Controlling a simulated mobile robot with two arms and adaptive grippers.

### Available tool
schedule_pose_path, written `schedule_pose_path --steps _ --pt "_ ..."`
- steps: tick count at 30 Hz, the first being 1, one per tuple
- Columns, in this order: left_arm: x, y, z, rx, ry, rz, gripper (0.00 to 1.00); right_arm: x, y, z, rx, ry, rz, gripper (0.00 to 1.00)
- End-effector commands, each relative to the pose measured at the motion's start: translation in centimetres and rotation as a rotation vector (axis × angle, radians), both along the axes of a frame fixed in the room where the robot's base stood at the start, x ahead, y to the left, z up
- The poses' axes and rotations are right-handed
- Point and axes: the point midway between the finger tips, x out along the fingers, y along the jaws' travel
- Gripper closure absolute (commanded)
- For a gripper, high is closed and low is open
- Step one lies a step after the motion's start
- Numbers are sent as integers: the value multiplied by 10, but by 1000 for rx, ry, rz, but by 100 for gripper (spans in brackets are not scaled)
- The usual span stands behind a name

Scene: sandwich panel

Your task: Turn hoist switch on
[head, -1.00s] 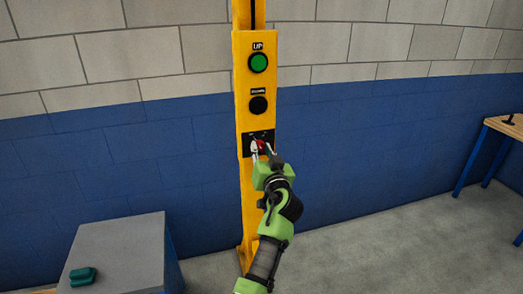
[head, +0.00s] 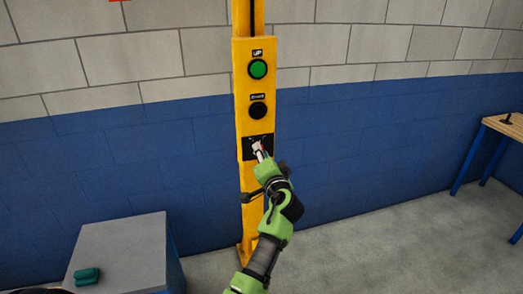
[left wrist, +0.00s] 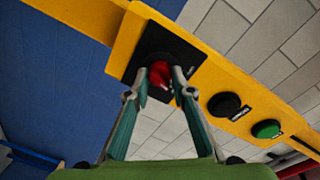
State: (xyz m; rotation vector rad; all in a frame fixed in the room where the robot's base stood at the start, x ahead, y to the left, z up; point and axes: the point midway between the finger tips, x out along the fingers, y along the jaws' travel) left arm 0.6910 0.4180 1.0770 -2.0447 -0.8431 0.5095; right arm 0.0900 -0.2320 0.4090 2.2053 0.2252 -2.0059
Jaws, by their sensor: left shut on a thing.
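The hoist switch is a red knob (left wrist: 160,74) on a black plate (head: 249,153), low on the yellow hoist panel (head: 243,118). My left gripper (head: 259,150) is at the knob and hides most of it in the head view. In the left wrist view, the fingers of my left gripper (left wrist: 160,86) are shut on the red knob, one on each side. Above the plate are a black button (head: 258,110) and a green button (head: 258,69) labelled UP. My right gripper is not in view.
A grey-topped cabinet (head: 125,245) with a small green object (head: 87,276) stands at the lower left. A wooden-topped table (head: 505,124) with blue legs is at the right. The floor between them is clear.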

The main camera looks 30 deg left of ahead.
Motion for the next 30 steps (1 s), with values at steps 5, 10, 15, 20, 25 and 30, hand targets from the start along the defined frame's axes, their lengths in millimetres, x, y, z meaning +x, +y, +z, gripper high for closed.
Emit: schedule_pose_path --steps 5,10,15,20,25,30 --pt "0 1 4 92 104 2 99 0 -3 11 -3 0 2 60" --pt "0 2 4 157 180 4 99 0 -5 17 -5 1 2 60" --pt "0 1 3 200 230 2 99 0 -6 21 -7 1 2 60" --pt "1 1 3 222 254 3 99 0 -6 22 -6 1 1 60" --pt "1 1 3 230 262 3 99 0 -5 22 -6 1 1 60" --pt "1 2 3 231 263 3 99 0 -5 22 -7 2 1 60"
